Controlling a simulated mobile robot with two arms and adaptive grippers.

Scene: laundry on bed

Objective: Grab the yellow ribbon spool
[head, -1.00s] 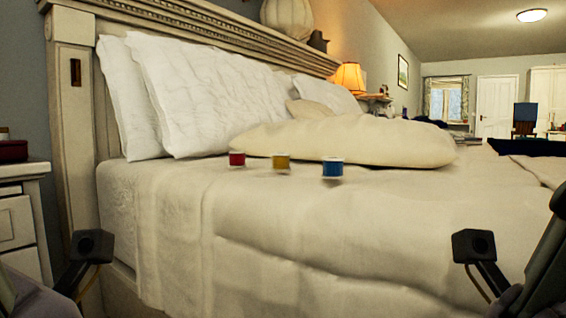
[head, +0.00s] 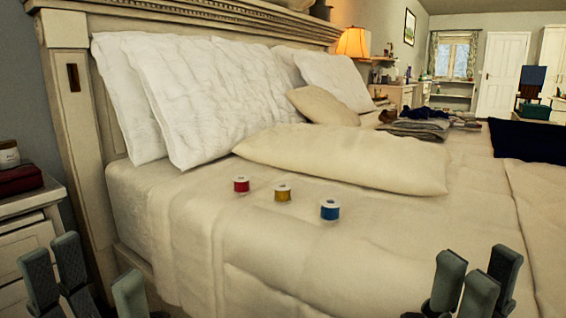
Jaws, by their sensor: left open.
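The yellow ribbon spool (head: 283,193) stands upright on the bed's cream cover, in the middle of a row of three spools. A red spool (head: 241,185) is to its left and a blue spool (head: 330,209) is to its right, nearer me; all three are apart. My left gripper (head: 98,280) is open and empty at the lower left, beside the bed's corner and far from the spools. My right gripper (head: 476,280) is at the lower right, in front of the cover. Its fingers stand apart with nothing between them. Its lower part is cut off by the frame.
A long cream pillow (head: 340,160) lies just behind the spools. White pillows (head: 215,100) lean on the headboard. A nightstand (head: 30,235) stands at the left. Dark folded cloth (head: 527,140) lies at the right. The cover in front of the spools is clear.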

